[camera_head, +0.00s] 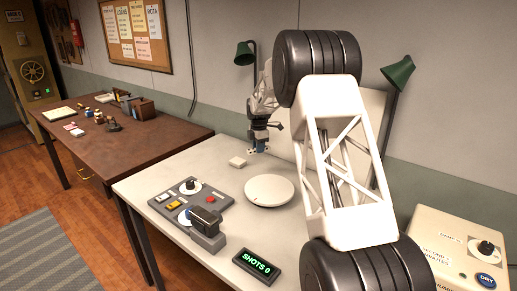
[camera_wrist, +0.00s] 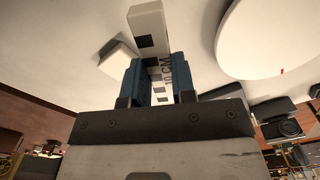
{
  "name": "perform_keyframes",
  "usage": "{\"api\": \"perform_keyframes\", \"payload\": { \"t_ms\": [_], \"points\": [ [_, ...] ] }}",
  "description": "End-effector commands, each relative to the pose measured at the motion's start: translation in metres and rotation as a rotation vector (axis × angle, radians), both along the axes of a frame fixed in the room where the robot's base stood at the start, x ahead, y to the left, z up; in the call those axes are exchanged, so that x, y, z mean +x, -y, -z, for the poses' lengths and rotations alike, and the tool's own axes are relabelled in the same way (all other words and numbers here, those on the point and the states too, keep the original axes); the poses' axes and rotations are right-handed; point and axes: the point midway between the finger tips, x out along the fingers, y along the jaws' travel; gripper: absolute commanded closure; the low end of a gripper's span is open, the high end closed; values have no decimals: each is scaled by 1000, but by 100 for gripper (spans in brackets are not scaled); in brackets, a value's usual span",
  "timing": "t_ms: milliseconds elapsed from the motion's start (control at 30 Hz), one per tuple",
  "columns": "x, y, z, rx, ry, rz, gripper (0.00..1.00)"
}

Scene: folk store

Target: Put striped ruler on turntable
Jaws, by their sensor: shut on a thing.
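The striped ruler (camera_wrist: 148,22) is white with dark square marks and "10 CM" lettering. It stands out between the blue finger pads of my gripper (camera_wrist: 153,82) in the wrist view. My gripper (camera_head: 260,149) is shut on it above the white table, behind the turntable in the head view. The ruler is too small to make out clearly there. The turntable (camera_head: 269,190) is a round white disc on the table, with nothing on it. It also shows in the wrist view (camera_wrist: 270,40), to the right of the ruler and apart from it, with a small red mark near its edge.
A small white block (camera_head: 237,161) lies left of the turntable. A grey control panel (camera_head: 191,201), a camera (camera_head: 207,226) and a "SHOTS 0" display (camera_head: 258,267) stand toward the front. Green lamps (camera_head: 245,53) flank the back. A cream timer box (camera_head: 462,245) is at right.

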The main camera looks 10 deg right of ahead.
Motion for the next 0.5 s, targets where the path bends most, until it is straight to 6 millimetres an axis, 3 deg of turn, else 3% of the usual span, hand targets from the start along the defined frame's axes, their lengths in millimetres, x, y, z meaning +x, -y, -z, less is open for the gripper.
{"api": "perform_keyframes", "payload": {
  "t_ms": [500],
  "points": [
    [-10, 1, -2, 0, 1, -14, 98]
  ]
}}
